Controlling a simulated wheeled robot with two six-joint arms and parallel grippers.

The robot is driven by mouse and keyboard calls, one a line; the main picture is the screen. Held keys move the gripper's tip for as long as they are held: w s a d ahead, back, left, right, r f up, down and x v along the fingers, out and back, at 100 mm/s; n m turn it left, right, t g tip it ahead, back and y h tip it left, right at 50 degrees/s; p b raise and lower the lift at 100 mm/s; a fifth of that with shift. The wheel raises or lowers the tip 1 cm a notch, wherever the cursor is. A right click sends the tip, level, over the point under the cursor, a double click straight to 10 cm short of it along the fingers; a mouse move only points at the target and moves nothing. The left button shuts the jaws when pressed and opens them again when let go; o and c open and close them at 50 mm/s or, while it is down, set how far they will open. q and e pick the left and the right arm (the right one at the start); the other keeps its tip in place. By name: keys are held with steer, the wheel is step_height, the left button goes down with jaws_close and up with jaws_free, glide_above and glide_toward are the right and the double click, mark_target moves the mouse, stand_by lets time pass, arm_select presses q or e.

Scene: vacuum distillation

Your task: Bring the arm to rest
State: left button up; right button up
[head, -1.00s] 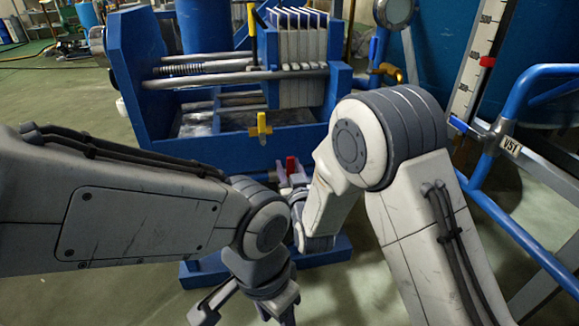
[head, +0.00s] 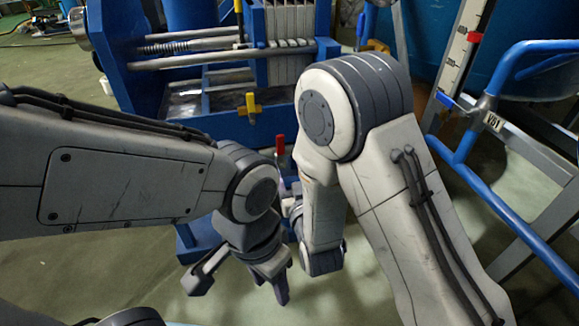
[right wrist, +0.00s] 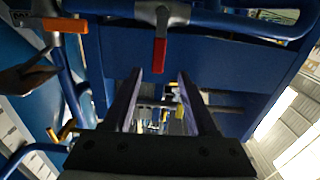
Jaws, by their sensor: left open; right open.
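My left gripper (head: 238,288) hangs low in the head view, below my left wrist, with its fingers apart and nothing between them. My right arm bends down at the elbow in the middle of the head view. Its gripper is mostly hidden there behind my own arm links. In the right wrist view my right gripper (right wrist: 160,90) has its two fingers spread, with nothing held between them. A red valve handle (right wrist: 160,52) shows beyond the fingertips in that view. It also shows in the head view (head: 281,150), just left of my right forearm.
A blue plate press frame (head: 125,85) with metal rods stands ahead, with a yellow handle (head: 251,106) on its front. Blue tube railing (head: 520,55) and a scale with a red marker (head: 474,37) stand at right. Green floor (head: 345,300) shows below my arms.

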steer(key=shift+s+d, duration=0.1)
steer(key=shift+s, duration=0.25)
